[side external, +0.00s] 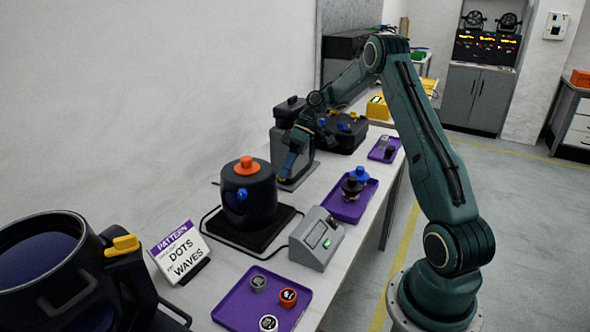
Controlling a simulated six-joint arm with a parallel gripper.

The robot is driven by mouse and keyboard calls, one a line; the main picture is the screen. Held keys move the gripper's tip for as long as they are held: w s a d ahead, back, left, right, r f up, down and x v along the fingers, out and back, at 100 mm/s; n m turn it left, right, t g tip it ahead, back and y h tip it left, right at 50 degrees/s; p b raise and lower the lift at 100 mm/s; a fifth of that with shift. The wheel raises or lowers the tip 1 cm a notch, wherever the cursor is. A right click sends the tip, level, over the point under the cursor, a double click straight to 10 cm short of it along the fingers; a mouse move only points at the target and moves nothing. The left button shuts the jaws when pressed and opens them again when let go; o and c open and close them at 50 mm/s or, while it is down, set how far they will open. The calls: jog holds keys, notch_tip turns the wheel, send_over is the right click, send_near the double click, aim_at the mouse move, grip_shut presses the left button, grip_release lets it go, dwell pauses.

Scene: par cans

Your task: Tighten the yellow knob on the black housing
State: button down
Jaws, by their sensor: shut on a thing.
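A yellow knob (124,243) sits at the upper right side of a large black housing (120,285) at the lower left. The housing has a round, open-looking top. My gripper (286,172) is far from this knob, low in front of a grey and black unit by the wall.
A pattern sign (180,252), a grey device with a small screen (317,240) and a purple tray (235,308) with several round pieces stand near the housing. Another purple tray (338,213) holds blue and black knobs. A cable runs around the drum's base.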

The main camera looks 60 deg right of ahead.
jog(key=shift+w+d+g+y, duration=0.1)
jog(key=shift+g+y, duration=0.2)
jog(key=shift+y, duration=0.3)
jog(key=c, duration=1.3)
grip_release()
jog(key=shift+o, duration=0.2)
jog(key=shift+h, duration=0.5)
jog(key=shift+a+r+t+h, duration=0.15)
jog(key=shift+a+t+h, duration=0.1)
jog(key=shift+t+h, duration=0.35)
